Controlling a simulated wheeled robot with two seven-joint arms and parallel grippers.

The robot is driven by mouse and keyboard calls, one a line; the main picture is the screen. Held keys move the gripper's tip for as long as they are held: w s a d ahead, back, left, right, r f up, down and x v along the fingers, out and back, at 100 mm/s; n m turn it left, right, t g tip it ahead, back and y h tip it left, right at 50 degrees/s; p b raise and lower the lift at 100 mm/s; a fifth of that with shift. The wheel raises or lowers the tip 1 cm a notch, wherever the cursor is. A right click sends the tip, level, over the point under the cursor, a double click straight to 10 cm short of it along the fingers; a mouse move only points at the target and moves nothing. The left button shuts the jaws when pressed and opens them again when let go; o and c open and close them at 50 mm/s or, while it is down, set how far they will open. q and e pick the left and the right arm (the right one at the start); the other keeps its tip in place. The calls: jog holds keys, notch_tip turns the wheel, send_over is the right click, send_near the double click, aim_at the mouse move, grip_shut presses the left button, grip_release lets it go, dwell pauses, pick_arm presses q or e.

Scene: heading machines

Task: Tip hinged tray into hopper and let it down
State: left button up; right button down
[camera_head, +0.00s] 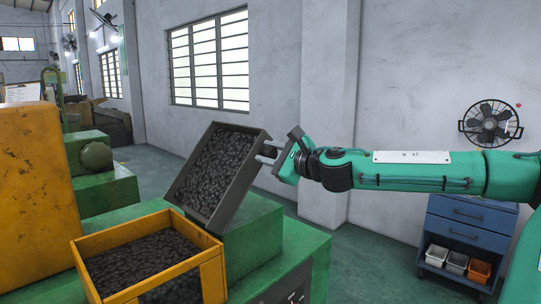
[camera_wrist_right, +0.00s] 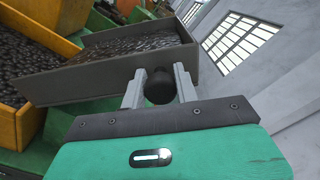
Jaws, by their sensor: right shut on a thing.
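The grey hinged tray (camera_head: 238,190) is tilted up on its side toward the yellow hopper (camera_head: 217,258), with many small dark pieces still in it. The hopper stands at the tray's lower left and also holds dark pieces. My right gripper (camera_head: 268,155) is at the tray's upper right side. In the right wrist view its two fingers (camera_wrist_right: 158,88) are closed around a dark round knob (camera_wrist_right: 159,86) on the wall of the tray (camera_wrist_right: 105,80). The hopper (camera_wrist_right: 30,122) shows at the left there. My left gripper is not in view.
The green machine body (camera_head: 262,240) lies under the tray and hopper. A large yellow machine housing (camera_head: 35,190) stands at the left. A blue cabinet (camera_head: 468,225) with small bins and a wall fan (camera_head: 491,122) are at the right. Floor between is clear.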

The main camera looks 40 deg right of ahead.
jog(key=shift+a+r, duration=0.1)
jog(key=shift+a, duration=0.05)
jog(key=c, duration=1.1)
grip_release()
jog(key=shift+s, duration=0.2)
jog(key=shift+s+b, duration=0.45)
jog(key=s+d+b, duration=0.1)
jog(key=s+b, duration=0.5)
jog(key=s, duration=0.6)
jog(key=shift+s, duration=0.3)
